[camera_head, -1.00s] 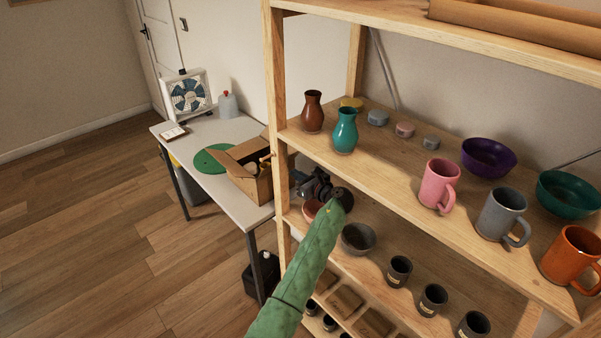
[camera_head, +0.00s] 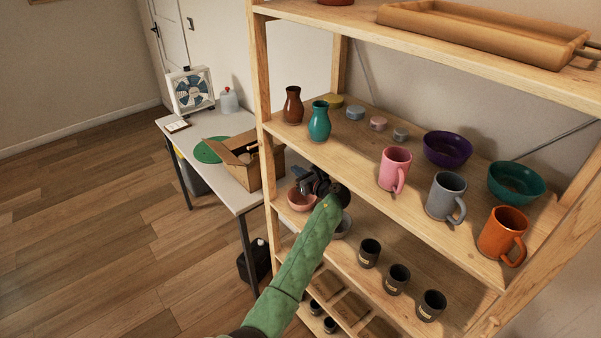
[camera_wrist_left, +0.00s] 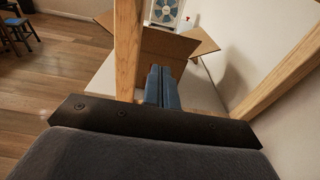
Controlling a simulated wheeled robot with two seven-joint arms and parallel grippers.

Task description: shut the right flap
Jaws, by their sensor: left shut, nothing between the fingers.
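A brown cardboard box (camera_head: 271,170) stands on the white table at the left, its top open. One flap (camera_head: 232,158) leans outward on its left side. In the left wrist view, the box's near panel (camera_wrist_left: 170,44) is behind my fingers and a flap spreads out to the right (camera_wrist_left: 203,40). I cannot tell for certain which flap is the right one in the head view. My left gripper (camera_head: 309,178) is shut and empty, between the shelf boards, to the right of the box. Its fingers (camera_wrist_left: 161,76) point toward the box. My right gripper is out of view.
A wooden shelf post (camera_head: 264,130) stands between the box and most of the shelf. A teal vase (camera_head: 319,122) and several mugs stand on the board above.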

